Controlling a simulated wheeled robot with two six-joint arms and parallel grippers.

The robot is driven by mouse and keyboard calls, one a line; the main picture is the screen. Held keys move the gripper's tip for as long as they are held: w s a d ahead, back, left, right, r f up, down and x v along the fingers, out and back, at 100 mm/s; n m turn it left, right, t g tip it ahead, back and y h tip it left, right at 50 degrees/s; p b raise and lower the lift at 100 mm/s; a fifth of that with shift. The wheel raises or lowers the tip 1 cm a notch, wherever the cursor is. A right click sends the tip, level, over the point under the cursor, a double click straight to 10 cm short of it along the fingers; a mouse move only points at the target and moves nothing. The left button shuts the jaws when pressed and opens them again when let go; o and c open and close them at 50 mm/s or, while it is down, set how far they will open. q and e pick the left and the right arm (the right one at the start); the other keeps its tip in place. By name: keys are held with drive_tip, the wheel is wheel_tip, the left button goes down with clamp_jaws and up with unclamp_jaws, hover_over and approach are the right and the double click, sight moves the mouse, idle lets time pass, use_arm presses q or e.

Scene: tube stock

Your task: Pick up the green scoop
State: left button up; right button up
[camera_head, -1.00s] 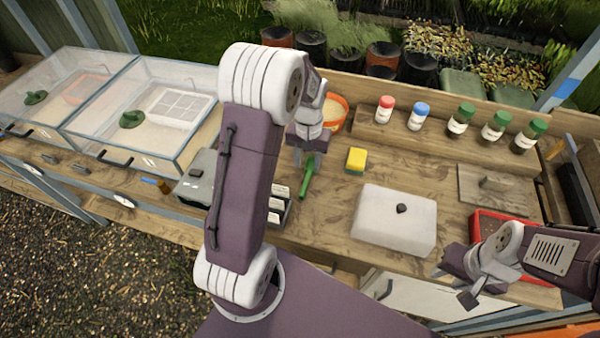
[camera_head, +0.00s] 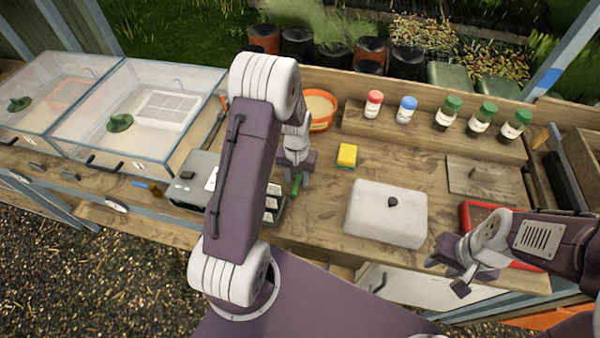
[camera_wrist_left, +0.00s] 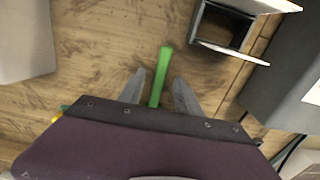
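The green scoop lies on the wooden bench; in the head view only a small part of it (camera_head: 296,187) shows below my left gripper. In the left wrist view its long green handle (camera_wrist_left: 163,72) runs between the two grey fingers and passes out of sight behind my gripper body. My left gripper (camera_head: 297,180), also in the wrist view (camera_wrist_left: 160,92), is open around the handle, with a gap on each side. The scoop's other end is hidden. My right gripper (camera_head: 451,276) is open and empty near the red tray (camera_head: 470,210).
A white lidded box (camera_head: 387,212) and a yellow sponge (camera_head: 347,155) stand right of the scoop. A dark divided box (camera_head: 273,204) and a grey device (camera_head: 192,180) are left of it. An orange-rimmed bowl (camera_head: 320,110) and several capped jars (camera_head: 447,113) stand behind.

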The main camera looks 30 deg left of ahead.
use_arm(q)
drive_tip(key=shift+d, duration=0.1)
drive_tip(key=shift+f, duration=0.2)
idle(0.4)
clamp_jaws()
